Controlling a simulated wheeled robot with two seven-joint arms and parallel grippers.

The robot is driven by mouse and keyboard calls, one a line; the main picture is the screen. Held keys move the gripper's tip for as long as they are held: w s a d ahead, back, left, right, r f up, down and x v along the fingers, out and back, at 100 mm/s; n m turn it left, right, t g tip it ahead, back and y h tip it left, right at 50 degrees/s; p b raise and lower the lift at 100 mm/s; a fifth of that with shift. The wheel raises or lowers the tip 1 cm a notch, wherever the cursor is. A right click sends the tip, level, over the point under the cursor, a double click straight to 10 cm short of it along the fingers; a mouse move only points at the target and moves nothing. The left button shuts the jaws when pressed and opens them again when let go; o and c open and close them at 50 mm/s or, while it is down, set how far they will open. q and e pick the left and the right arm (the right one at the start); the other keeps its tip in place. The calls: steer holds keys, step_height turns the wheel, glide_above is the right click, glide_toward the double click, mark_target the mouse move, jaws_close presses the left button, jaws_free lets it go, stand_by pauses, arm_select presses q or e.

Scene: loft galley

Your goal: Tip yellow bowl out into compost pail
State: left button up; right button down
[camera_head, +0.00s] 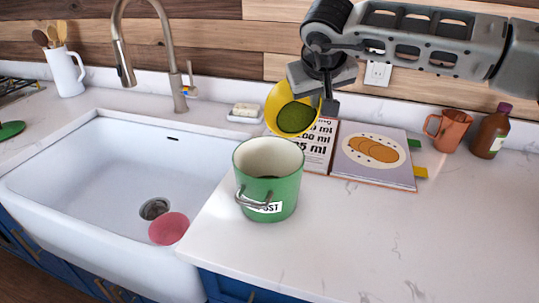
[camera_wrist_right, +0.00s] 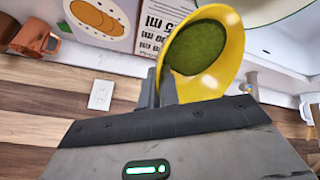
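The yellow bowl (camera_head: 279,97) is tilted on its side, its opening facing the front of the counter, with a green mass (camera_head: 295,117) inside. My right gripper (camera_head: 327,100) is shut on the bowl's rim and holds it in the air above and behind the pail. In the right wrist view the bowl (camera_wrist_right: 234,62) shows beside the finger (camera_wrist_right: 165,88), with the green mass still inside. The green compost pail (camera_head: 283,196) stands upright on the counter with its cream inside showing and a wire handle at the front. Its bottom is mostly hidden. My left gripper is out of view.
An open book (camera_head: 375,155) lies behind right. A terracotta jug (camera_head: 447,130), a brown bottle (camera_head: 490,132) and a soap dish (camera_head: 245,117) stand along the back. The front right counter is clear.

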arm_select(q)
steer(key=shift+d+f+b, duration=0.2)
steer(key=shift+b, duration=0.15)
arm_select(e)
steer(key=shift+s+a+t+h, duration=0.25)
steer(key=shift+a+t+h, duration=0.05)
steer(key=shift+t, duration=0.3)
steer(key=shift+s+f+b, duration=0.1)
steer(key=shift+f+b, duration=0.05)
steer(key=shift+b, duration=0.2)
arm_select(q)
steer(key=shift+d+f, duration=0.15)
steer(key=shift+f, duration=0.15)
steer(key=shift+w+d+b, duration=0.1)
steer(key=shift+b, duration=0.4)
arm_select(e)
steer(key=shift+s+a, duration=0.1)
steer(key=shift+a, duration=0.1)
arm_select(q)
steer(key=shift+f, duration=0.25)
arm_select(e)
steer(key=shift+s+n+t+h, duration=0.1)
steer(key=shift+n+t+h, duration=0.2)
steer(key=shift+t+h, duration=0.1)
arm_select(q)
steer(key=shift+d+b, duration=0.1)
steer(key=shift+b, duration=0.5)
arm_select(e)
steer(key=shift+s+a, duration=0.1)
steer(key=shift+a, duration=0.05)
